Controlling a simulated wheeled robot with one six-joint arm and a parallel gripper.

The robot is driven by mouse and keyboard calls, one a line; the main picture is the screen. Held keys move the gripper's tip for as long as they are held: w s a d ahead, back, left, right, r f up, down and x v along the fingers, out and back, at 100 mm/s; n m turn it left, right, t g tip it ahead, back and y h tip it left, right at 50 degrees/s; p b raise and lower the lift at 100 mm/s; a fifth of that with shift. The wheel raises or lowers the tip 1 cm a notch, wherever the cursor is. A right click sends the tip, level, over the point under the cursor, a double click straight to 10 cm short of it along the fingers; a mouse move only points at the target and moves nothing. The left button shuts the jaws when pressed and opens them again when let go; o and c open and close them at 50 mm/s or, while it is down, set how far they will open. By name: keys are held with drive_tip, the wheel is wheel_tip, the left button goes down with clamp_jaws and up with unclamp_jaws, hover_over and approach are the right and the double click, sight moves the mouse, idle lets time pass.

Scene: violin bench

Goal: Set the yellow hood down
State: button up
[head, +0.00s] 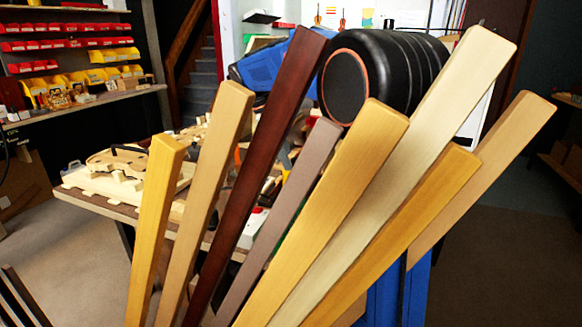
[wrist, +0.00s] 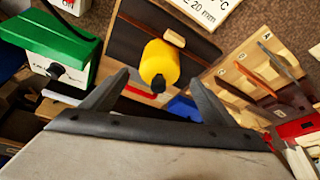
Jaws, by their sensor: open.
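A rounded yellow piece (wrist: 160,63), which looks like the yellow hood, shows in the wrist view with a black tip at its lower end. It appears to rest on or stand over a dark board with a wooden edge (wrist: 133,30). My gripper (wrist: 160,78) is open, its two dark fingers spread to either side just below the yellow piece in the picture. No finger is seen touching it; the gap in depth is hard to tell. In the head view I cannot make out the hood or my gripper, as wooden bars block much of the bench.
In the wrist view a green-topped white device (wrist: 50,48) stands left and a wooden tool rack (wrist: 250,75) right. In the head view several long wooden bars (head: 265,170) stand before the workbench (head: 100,203). Shelves with red and yellow bins (head: 110,75) are at left.

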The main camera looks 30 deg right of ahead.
drive_tip(key=shift+v, duration=1.9)
